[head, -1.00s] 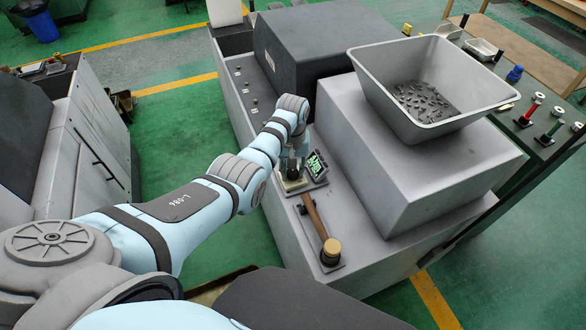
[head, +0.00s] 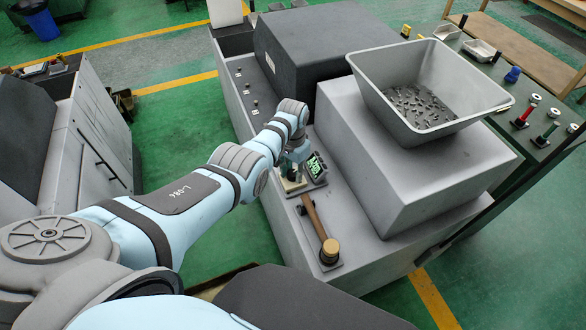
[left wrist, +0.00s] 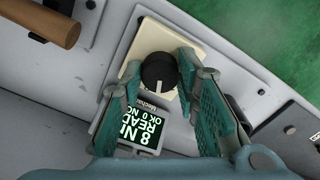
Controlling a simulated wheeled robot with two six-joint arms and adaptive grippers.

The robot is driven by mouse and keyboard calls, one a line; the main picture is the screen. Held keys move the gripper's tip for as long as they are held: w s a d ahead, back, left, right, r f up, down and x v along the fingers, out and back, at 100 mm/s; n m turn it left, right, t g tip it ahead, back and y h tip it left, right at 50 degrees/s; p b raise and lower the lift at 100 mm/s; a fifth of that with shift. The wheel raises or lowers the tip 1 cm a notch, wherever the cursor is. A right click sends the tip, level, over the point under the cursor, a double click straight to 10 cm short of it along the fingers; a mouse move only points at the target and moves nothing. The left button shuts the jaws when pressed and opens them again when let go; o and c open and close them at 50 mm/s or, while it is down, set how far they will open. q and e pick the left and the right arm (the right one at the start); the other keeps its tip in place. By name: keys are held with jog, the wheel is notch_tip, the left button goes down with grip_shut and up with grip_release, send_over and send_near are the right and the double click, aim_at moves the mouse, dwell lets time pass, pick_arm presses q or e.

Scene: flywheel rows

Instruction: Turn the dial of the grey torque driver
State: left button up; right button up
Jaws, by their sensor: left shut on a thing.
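The torque driver's black dial (left wrist: 158,72) has a white pointer line and sits on a cream plate (left wrist: 152,38) in the left wrist view. In the head view the cream plate (head: 291,186) shows on the grey bench, and my gripper hides the dial. A lit display (left wrist: 138,130) with green and white text is beside the plate; it also shows in the head view (head: 316,165). My left gripper (left wrist: 159,78) has its teal fingers on both sides of the dial, shut on it. In the head view the left gripper (head: 292,172) points down there. My right gripper is not in view.
A wooden-handled mallet (head: 328,248) lies close in front of the plate. A grey box (head: 420,160) rises to the right and carries a hopper (head: 470,125) of small dark parts. A dark block (head: 310,55) stands behind.

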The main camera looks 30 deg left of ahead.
aim_at(292, 172)
pick_arm(q)
jog(key=shift+m, duration=2)
jog(key=o, duration=1.2)
jog(key=shift+c, duration=0.2)
notch_tip(292, 172, up, 12)
